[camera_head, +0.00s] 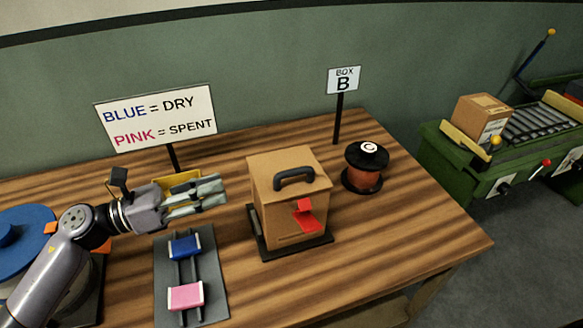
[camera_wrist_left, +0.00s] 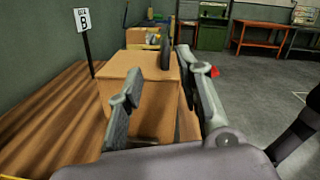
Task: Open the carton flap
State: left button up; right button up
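The brown carton (camera_head: 275,207) stands on a dark base on the wooden table, its top closed. A black handle (camera_head: 294,178) sits on its top and a red tab (camera_head: 305,217) sticks out from its front. My left gripper (camera_head: 218,190) is just left of the carton, apart from it, with its fingers pointing toward it. In the left wrist view the fingers (camera_wrist_left: 157,72) are spread and empty, with the carton (camera_wrist_left: 122,66) beyond them. The red tab (camera_wrist_left: 214,71) shows only partly there, behind a finger. My right gripper is not in view.
A dark-flanged copper spool (camera_head: 365,178) stands right of the carton. Two signposts stand behind. The table's right front is clear.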

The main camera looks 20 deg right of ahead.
pick_arm(q)
jog(key=m, duration=0.1)
jog(key=g+p, duration=0.1)
jog(key=p, duration=0.1)
send_near(285, 174)
jog(key=shift+y, duration=0.3)
jog(key=d+p, duration=0.1)
jog(key=d, duration=0.2)
jog(key=d+p, duration=0.1)
jog(key=d, duration=0.3)
jog(key=d+p, duration=0.1)
jog(key=d, duration=0.3)
jog(key=shift+w+d, duration=0.15)
jog(key=shift+w, duration=0.25)
jog(key=shift+d+f, duration=0.1)
jog(key=shift+d, duration=0.55)
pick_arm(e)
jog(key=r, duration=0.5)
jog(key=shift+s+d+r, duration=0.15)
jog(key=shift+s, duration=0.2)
pick_arm(q)
jog(key=shift+c, duration=0.4)
grip_shut()
